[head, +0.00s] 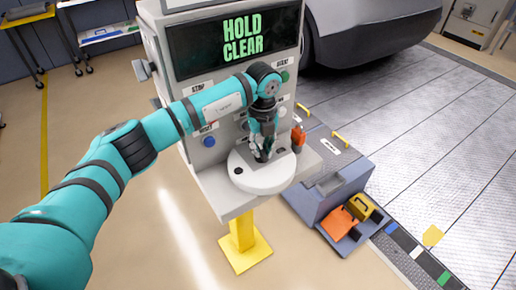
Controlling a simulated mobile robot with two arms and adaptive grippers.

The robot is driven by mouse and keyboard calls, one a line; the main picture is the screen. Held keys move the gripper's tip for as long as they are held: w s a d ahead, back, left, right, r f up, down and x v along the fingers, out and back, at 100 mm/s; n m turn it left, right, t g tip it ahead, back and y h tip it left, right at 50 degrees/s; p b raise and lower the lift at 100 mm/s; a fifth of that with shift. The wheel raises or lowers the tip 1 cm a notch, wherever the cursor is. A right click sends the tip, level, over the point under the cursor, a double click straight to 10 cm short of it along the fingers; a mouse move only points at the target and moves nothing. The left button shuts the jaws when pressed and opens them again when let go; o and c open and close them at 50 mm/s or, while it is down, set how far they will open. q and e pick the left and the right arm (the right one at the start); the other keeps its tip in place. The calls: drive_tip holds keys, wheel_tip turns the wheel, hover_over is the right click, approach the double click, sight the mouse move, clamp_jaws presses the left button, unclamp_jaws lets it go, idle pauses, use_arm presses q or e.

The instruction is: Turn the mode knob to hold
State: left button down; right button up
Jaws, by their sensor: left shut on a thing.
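The control stand has a dark screen (236,43) that reads "HOLD CLEAR" in green. Below it, a round white plate (262,181) juts out from the front, with small dark marks on its top. My left gripper (262,153) reaches down to the middle of this plate. It is shut on a small dark piece there, which appears to be the mode knob; the fingers hide most of it. Which way the knob points cannot be told. My right gripper is not in view.
A blue button (209,141) and a green button (285,76) sit on the panel near my left arm. An orange item (298,138) is at the stand's right side. A grey box (329,190) stands right of the yellow post (242,236).

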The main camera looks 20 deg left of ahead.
use_arm(q)
drive_tip(key=c, duration=1.3)
unclamp_jaws()
wheel_tip(320, 180, up, 8)
drive_tip(key=shift+f, duration=0.2)
